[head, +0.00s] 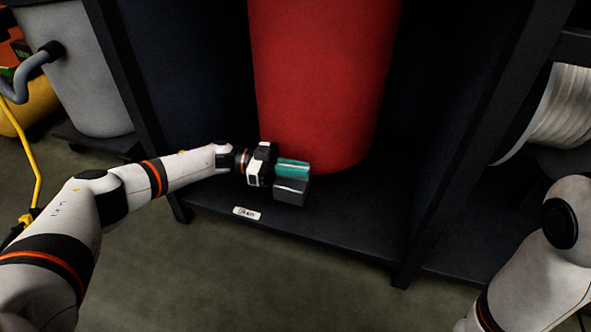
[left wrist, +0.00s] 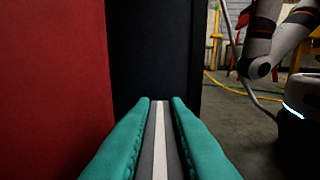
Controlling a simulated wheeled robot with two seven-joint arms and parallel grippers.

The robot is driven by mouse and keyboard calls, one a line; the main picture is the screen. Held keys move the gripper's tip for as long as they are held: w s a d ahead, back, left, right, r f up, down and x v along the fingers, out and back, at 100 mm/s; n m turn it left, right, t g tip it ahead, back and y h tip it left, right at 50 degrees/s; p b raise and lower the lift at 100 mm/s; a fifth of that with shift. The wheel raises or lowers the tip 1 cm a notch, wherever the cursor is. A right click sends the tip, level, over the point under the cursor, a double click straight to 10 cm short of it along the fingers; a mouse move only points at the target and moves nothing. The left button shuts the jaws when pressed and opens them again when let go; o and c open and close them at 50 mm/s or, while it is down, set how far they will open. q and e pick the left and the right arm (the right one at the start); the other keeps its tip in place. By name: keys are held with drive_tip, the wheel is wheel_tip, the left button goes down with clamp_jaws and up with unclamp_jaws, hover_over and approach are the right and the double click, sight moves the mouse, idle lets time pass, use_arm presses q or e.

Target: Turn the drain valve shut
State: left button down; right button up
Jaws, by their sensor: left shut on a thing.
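The drain valve's handle (head: 292,190) appears as a dark grey block with a white stripe on its top, low in front of a large red tank (head: 325,80). My left gripper (head: 297,169) has teal fingers and is shut on this handle. In the left wrist view, the grey handle with its white stripe (left wrist: 159,140) runs lengthwise between the two teal fingers (left wrist: 160,101). The valve's body and its joint to the tank are hidden. Part of my right arm shows at the right edge of the head view; its gripper is out of view.
A dark shelf frame (head: 460,150) surrounds the tank, with posts on both sides. A small white label (head: 246,213) is on the shelf's front edge. A grey barrel (head: 85,75) with a hose stands left, a white spool (head: 560,115) right. The floor in front is clear.

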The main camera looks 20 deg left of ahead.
idle(0.4)
use_arm(q)
drive_tip(key=c, duration=1.4)
unclamp_jaws()
drive_tip(key=shift+c, duration=0.2)
drive_tip(key=a+p, duration=0.2)
drive_tip(key=a, duration=0.5)
drive_tip(key=shift+s+a+p, duration=0.2)
drive_tip(key=shift+s+p, duration=0.15)
drive_tip(key=shift+p, duration=0.05)
